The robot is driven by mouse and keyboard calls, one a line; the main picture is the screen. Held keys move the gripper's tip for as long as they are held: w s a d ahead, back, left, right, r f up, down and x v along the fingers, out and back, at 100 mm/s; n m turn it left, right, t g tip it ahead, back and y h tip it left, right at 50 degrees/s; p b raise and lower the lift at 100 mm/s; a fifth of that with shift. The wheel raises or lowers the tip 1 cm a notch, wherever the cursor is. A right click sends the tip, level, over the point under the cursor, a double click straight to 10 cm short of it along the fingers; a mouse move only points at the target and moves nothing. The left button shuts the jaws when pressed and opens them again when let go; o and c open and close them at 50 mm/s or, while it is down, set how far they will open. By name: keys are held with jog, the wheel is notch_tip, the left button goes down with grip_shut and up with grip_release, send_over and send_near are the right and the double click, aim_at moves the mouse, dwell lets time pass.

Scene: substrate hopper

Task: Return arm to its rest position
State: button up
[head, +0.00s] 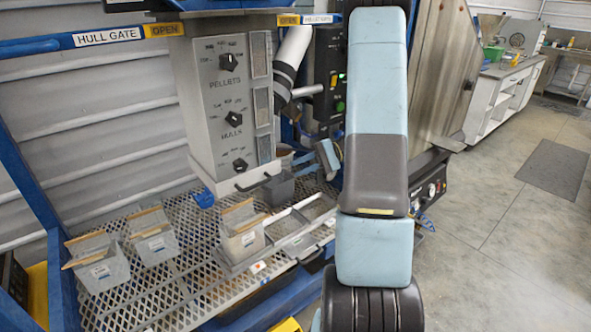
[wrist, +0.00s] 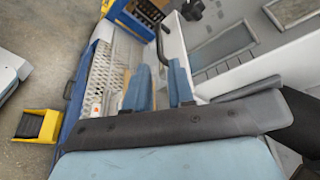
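My light blue and dark grey arm (head: 375,120) stands upright through the middle of the head view, in front of the machine. My gripper (head: 325,156) shows partly beside the arm, close to the right of the control box; the arm hides the rest. In the wrist view my gripper (wrist: 161,78) has two blue fingers standing apart with a gap between them. I see nothing held in the gap. A perforated metal shelf shows behind the fingers.
The grey control box (head: 225,95) with PELLETS and HULLS knobs hangs above the mesh shelf (head: 190,285). Several grey bins stand there, one (head: 98,268) at left. A blue HULL GATE bar (head: 40,47) crosses upper left. Open floor (head: 500,240) lies right.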

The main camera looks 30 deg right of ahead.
dwell(0.4)
jog(key=s+a+r+n+g+h, duration=0.35)
jog(key=s+a+r+h, duration=0.45)
jog(key=s+a+r, duration=0.3)
jog(key=s+a+r+n+t+h, duration=0.2)
jog(key=s+r+n+t+h, duration=0.2)
jog(key=s+r+t+h, duration=0.3)
jog(key=shift+s+a+r, duration=0.25)
jog(key=shift+s+r, duration=1.2)
jog(key=shift+s, duration=0.45)
dwell(0.6)
